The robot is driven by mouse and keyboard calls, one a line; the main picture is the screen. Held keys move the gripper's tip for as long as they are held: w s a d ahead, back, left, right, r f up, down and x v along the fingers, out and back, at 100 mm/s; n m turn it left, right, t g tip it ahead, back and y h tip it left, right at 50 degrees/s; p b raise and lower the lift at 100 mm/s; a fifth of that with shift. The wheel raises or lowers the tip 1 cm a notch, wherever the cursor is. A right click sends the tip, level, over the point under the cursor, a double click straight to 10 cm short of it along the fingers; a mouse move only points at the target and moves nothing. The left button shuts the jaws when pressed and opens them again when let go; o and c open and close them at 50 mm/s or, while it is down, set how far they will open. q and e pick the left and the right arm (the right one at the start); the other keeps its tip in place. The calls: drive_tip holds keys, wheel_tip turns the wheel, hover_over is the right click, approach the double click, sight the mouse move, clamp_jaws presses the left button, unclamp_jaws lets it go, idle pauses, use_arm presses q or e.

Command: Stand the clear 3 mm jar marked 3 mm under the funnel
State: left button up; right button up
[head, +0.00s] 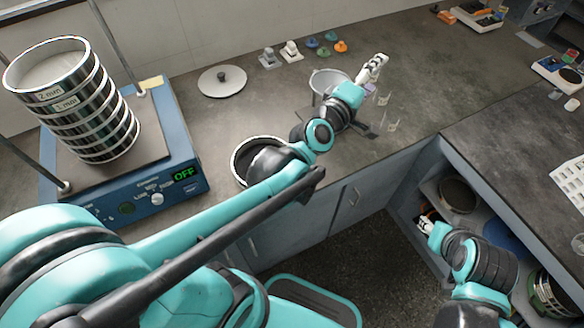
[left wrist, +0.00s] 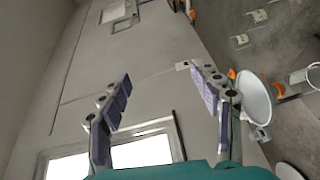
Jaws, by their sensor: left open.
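Two small clear jars, one (head: 384,98) behind the other (head: 391,125), stand on the grey counter right of the funnel; their marks are too small to read. The pale funnel (head: 326,80) is partly hidden behind my left arm in the head view. A white bowl shape that looks like the funnel (left wrist: 256,98) is right of the fingers in the left wrist view. My left gripper (head: 374,66) is raised just beyond the funnel, open and empty, its padded fingers (left wrist: 162,75) apart. My right gripper (head: 427,224) is low by the open cabinet; its fingers are unclear.
A blue shaker (head: 160,150) reading OFF carries a sieve stack (head: 75,100) at the left. A round lid (head: 222,80) and a dark-lined pan (head: 240,155) lie on the counter. Small weights and coloured knobs (head: 340,46) sit behind. The counter right of the jars is clear.

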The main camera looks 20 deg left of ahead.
use_arm(q)
drive_tip(key=s+a+f+m+g+y, duration=0.1)
drive_tip(key=s+a+f+m+g, duration=0.2)
drive_tip(key=s, duration=0.4)
drive_tip(key=s+a+f+m+g+y, duration=0.1)
drive_tip(key=s+a+f+m+g, duration=0.2)
drive_tip(key=s+f+m, duration=0.3)
drive_tip(key=s+a+f+m+g+y, duration=0.2)
drive_tip(key=s+a+f+m+g, duration=0.2)
drive_tip(key=s, duration=0.5)
wheel_tip(320, 180, down, 3)
drive_tip(key=shift+a+r+m, duration=0.1)
drive_tip(key=shift+a+m, duration=0.2)
drive_tip(key=shift+m, duration=0.4)
drive_tip(key=shift+s, duration=0.1)
